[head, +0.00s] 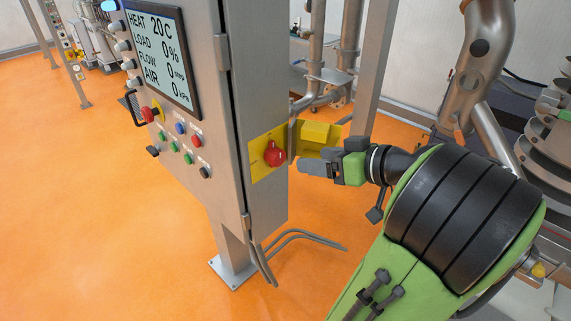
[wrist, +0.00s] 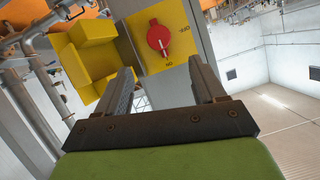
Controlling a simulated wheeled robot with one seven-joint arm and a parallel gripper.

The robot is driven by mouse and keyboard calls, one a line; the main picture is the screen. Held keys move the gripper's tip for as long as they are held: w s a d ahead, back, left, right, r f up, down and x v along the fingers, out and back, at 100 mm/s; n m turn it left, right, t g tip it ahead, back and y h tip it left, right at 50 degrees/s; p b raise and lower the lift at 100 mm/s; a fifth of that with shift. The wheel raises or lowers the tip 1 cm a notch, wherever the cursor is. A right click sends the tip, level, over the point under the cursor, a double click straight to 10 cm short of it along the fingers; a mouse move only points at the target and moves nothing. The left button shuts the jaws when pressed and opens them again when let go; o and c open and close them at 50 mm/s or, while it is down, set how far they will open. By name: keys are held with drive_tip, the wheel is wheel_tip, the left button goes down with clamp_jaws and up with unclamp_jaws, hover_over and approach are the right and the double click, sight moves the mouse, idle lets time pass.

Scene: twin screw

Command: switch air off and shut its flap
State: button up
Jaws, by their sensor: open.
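A red rotary switch (head: 274,154) sits on a yellow plate (head: 262,172) on the side of the grey cabinet. A yellow box-shaped flap (head: 316,132) stands open beside the plate; in the wrist view the flap (wrist: 88,58) is at the left. My gripper (head: 304,167) is beside the switch, below the flap. In the wrist view my gripper (wrist: 162,68) is open and empty, its fingers apart in front of the switch; contact cannot be told.
The cabinet's screen (head: 160,52) reads heat 20 C, load 0 %, and zero for flow and air. Several buttons (head: 180,128) sit below it. A grey post (head: 372,70) and pipes (head: 318,60) stand behind. Grey cables (head: 300,237) hang under the cabinet.

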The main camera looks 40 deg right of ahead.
sight(280, 158)
drive_tip(key=b+x, duration=0.1)
drive_tip(key=x, duration=0.2)
drive_tip(key=b+x, duration=0.1)
drive_tip(key=x, duration=0.3)
drive_tip(key=b+x, duration=0.1)
drive_tip(key=x, duration=0.2)
drive_tip(key=shift+w+f+b, duration=0.15)
drive_tip(key=shift+f+b, duration=0.15)
drive_tip(key=shift+f, duration=0.05)
drive_tip(key=c, duration=1.1)
drive_tip(key=shift+o, duration=0.2)
